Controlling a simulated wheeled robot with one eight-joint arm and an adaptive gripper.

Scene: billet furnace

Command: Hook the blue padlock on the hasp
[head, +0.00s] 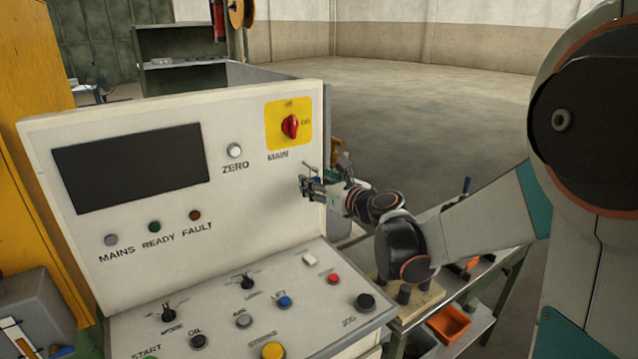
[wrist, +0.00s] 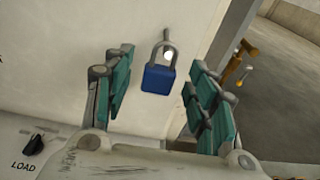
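The blue padlock (wrist: 158,79) hangs upright against the pale cabinet face in the wrist view, its grey shackle upward. The top of the shackle meets a short grey peg, apparently the hasp (wrist: 166,35); the shackle seems to hang over it, but I cannot tell exactly how they join. My gripper (wrist: 161,92) is open, with one green-padded finger on each side of the padlock and visible gaps to both. In the head view my gripper (head: 306,186) is at the right part of the cabinet face; I cannot make out the padlock there.
The red main switch (head: 290,126) on its yellow plate is above my gripper. A sloping control desk (head: 240,318) with knobs and buttons juts out below. A bench with an orange bin (head: 448,323) stands to the right. Open floor lies behind.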

